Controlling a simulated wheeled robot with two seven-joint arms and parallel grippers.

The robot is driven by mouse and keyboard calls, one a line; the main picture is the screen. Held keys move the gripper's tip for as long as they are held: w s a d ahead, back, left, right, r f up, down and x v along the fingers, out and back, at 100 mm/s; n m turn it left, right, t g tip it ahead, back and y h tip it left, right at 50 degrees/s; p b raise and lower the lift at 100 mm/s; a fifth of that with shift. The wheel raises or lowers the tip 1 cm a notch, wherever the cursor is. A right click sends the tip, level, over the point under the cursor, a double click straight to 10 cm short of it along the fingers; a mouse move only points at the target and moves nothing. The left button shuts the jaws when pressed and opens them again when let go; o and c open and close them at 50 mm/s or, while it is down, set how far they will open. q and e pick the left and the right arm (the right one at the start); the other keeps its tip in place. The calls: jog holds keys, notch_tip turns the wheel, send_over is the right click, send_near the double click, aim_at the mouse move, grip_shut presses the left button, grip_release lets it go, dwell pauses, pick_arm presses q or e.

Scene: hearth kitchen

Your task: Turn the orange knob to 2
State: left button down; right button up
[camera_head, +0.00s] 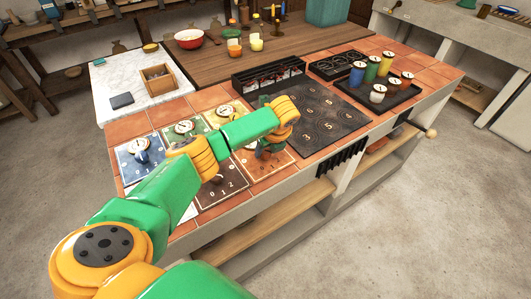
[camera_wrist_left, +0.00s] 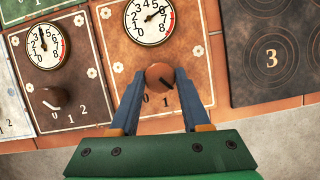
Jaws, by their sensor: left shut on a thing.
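The orange-brown panel (camera_wrist_left: 125,55) carries a round gauge (camera_wrist_left: 150,20) with its needle pointing up and right. Below the gauge is the orange-brown knob (camera_wrist_left: 158,74). My left gripper (camera_wrist_left: 160,80) is shut on this knob, one finger on each side. The knob's dark pointer mark points down and right. The numbers 0 and 1 show below the knob; the right finger seems to hide the 2. In the head view my left gripper (camera_head: 268,150) reaches down over the same panel (camera_head: 278,184), and the knob is mostly hidden. My right gripper is not in view.
A dark brown panel (camera_wrist_left: 90,60) with its own gauge and knob lies left of the orange one. A black plate (camera_head: 325,118) with numbered rings lies to the right. More dial panels lie to the left.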

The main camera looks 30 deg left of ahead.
pick_arm(q)
jog(key=shift+n+b, duration=0.3)
jog(key=shift+n, duration=0.3)
jog(key=shift+g, duration=0.3)
jog(key=shift+c, duration=1.9)
grip_release()
jog(key=w+b+v, duration=0.1)
jog(key=v, duration=0.6)
jog(key=shift+s, duration=0.45)
